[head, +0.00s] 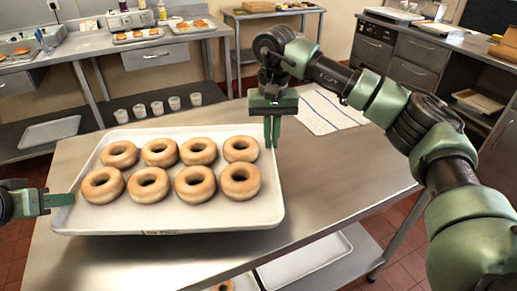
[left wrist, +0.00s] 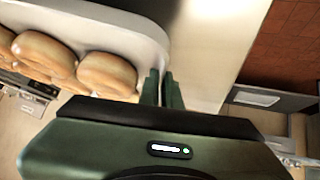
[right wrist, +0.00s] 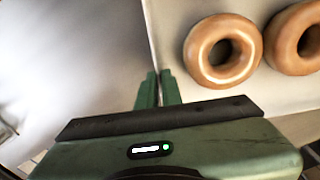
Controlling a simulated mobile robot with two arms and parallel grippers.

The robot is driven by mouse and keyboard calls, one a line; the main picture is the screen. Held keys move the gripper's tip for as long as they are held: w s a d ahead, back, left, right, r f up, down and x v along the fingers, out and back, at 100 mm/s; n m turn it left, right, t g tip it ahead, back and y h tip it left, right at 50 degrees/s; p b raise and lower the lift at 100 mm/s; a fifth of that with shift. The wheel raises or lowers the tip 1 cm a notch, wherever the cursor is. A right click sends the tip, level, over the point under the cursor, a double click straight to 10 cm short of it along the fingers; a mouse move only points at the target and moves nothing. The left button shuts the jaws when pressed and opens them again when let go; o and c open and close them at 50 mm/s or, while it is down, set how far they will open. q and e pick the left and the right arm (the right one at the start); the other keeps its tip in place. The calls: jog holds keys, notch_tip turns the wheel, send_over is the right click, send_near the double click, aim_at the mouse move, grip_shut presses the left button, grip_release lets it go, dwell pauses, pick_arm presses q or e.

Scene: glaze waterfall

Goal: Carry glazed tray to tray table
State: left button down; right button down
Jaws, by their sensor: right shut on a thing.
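The glazed tray (head: 225,214) is a pale sheet tray with two rows of glazed doughnuts (head: 195,183). It lies flat on or just above the steel table; I cannot tell which. My left gripper (head: 66,199) is at the tray's left rim. In the left wrist view its fingers (left wrist: 162,88) are close together with the rim (left wrist: 158,40) between them. My right gripper (head: 272,132) points down at the tray's right rim, near the back corner. In the right wrist view its fingers (right wrist: 158,88) are shut on the rim, beside the doughnuts (right wrist: 222,50).
The steel table (head: 325,190) has bare room right of the tray, with a striped cloth (head: 330,108) at its back right. A lower shelf holds another tray (head: 305,262). Behind stand a counter with small trays (head: 195,26), a small steel table (head: 272,12) and cabinets (head: 410,75).

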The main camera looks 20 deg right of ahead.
aim_at(65, 215)
pick_arm(q)
jog(key=shift+f, duration=0.1)
pick_arm(e)
jog(key=shift+d+f, duration=0.1)
jog(key=shift+f, duration=0.05)
